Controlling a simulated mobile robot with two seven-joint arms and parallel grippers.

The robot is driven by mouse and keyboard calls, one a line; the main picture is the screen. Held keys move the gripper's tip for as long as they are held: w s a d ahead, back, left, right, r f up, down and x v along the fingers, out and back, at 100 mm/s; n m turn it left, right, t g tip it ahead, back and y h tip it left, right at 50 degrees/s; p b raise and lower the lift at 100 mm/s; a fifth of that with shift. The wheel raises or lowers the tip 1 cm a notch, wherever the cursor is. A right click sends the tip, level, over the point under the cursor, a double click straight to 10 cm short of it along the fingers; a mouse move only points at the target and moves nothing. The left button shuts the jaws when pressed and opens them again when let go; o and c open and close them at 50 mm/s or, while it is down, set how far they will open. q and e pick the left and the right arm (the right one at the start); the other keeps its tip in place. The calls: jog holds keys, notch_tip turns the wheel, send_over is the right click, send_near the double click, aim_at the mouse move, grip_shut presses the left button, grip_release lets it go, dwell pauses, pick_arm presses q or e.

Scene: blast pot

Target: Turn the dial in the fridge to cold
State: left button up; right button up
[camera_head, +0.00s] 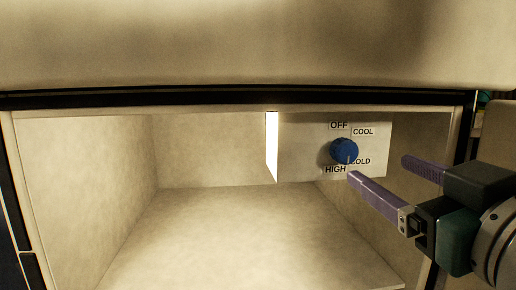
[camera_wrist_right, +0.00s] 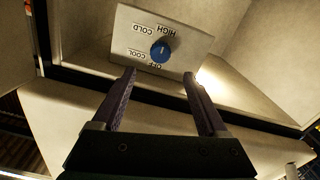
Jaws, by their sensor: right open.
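The blue round dial (camera_head: 344,151) sits on a pale control panel (camera_head: 300,150) inside the fridge, at the upper right of the head view. Labels OFF, COOL, COLD and HIGH surround it. A small light mark shows near the dial's lower edge, but I cannot tell its setting for certain. In the right wrist view the dial (camera_wrist_right: 161,50) appears upside down, just beyond the fingertips. My right gripper (camera_head: 378,168) is open and empty, to the right of and below the dial, apart from it. Its two purple fingers also show in the wrist view (camera_wrist_right: 159,75). My left gripper is not in view.
The fridge interior (camera_head: 220,230) is empty and open in front. A bright light strip (camera_head: 271,147) borders the panel's left side. The dark frame (camera_head: 230,97) runs above the opening, and the right side wall (camera_head: 360,235) stands below the panel.

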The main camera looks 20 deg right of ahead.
aim_at(348, 152)
jog(key=x, duration=0.8)
jog(key=shift+w, duration=0.15)
jog(key=shift+c, duration=0.3)
grip_shut()
